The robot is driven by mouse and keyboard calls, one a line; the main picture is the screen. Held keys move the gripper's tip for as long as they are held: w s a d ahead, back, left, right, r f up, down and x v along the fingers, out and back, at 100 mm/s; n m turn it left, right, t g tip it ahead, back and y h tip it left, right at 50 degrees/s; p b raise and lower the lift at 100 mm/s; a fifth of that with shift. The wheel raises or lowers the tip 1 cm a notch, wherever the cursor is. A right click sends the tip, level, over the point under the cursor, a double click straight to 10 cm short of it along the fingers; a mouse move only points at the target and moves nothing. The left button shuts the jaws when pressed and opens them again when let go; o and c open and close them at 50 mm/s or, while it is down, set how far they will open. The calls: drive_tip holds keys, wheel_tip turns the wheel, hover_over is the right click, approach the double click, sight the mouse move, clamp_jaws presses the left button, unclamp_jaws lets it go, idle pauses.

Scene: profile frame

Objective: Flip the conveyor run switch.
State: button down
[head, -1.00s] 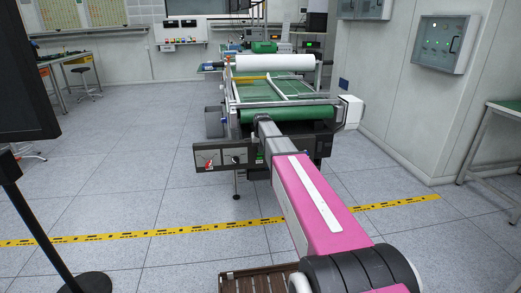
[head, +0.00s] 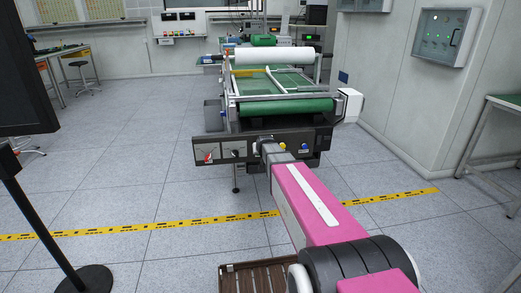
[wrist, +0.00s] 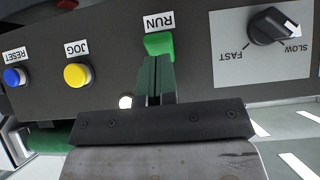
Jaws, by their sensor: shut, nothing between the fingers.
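The green RUN switch (wrist: 159,44) sits on the dark control panel (wrist: 120,60) under its white RUN label, upside down in the wrist view. My gripper (wrist: 155,66) is shut and empty. Its fingertips are right at the switch and overlap its lower edge in the picture; I cannot tell whether they press on it. In the head view my gripper (head: 267,147) is in front of the panel (head: 222,149) at the conveyor's near end, and the switch is hidden there.
The wrist view shows a yellow JOG button (wrist: 78,75), a blue RESET button (wrist: 14,77) and a FAST/SLOW knob (wrist: 268,25) beside the switch. The conveyor's green belt (head: 285,107) lies behind the panel. A wall box (head: 443,37) is at right.

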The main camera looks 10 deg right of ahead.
drive_tip(key=shift+r, duration=0.25)
drive_tip(key=shift+r, duration=0.6)
drive_tip(key=s+f+v, duration=0.1)
drive_tip(key=v, duration=0.9)
drive_tip(key=shift+f, duration=0.15)
drive_tip(key=s+f+g, duration=0.5)
drive_tip(key=s+f, duration=0.2)
drive_tip(key=s, duration=0.5)
drive_tip(key=s+f+g, duration=0.5)
drive_tip(key=s+f, duration=0.3)
drive_tip(key=s, duration=0.5)
drive_tip(key=shift+s, duration=0.3)
